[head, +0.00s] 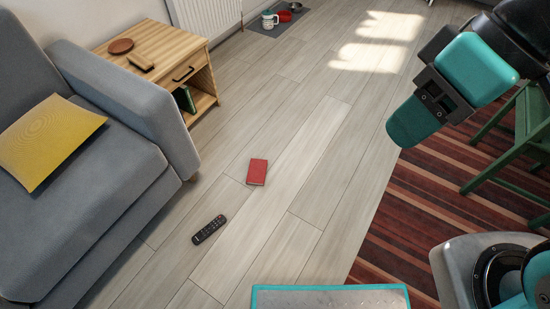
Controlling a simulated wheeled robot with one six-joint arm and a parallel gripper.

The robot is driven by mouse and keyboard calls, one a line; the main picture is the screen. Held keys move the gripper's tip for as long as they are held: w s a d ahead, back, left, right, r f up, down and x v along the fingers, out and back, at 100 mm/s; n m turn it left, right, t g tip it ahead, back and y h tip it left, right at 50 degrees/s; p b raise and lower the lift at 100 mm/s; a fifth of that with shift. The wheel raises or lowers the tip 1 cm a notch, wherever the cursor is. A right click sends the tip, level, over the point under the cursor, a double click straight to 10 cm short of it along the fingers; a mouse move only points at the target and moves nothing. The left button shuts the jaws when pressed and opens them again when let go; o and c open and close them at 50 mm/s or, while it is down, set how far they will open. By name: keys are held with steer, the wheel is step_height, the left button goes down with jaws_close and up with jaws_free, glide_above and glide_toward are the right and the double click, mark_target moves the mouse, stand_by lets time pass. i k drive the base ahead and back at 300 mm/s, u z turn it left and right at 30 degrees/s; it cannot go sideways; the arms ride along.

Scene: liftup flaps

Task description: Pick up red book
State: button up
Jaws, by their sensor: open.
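The red book (257,172) lies flat on the wooden floor near the middle of the head view, its cover facing up. My gripper (440,97), teal and dark grey, is at the upper right, above the floor and the edge of the striped rug. It is open and apart from the book, with nothing seen in it. The book is fully in view with clear floor around it.
A black remote (209,229) lies on the floor below the book. A grey sofa (100,185) with a yellow cushion (48,140) and a wooden side table (185,68) stand left. A striped rug (430,195) and green chair (490,155) are right.

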mark_target(258, 167)
steer(key=u, duration=0.1)
steer(key=i, duration=0.7)
steer(key=u, duration=0.8)
steer(key=i, duration=0.45)
steer(key=u, duration=0.4)
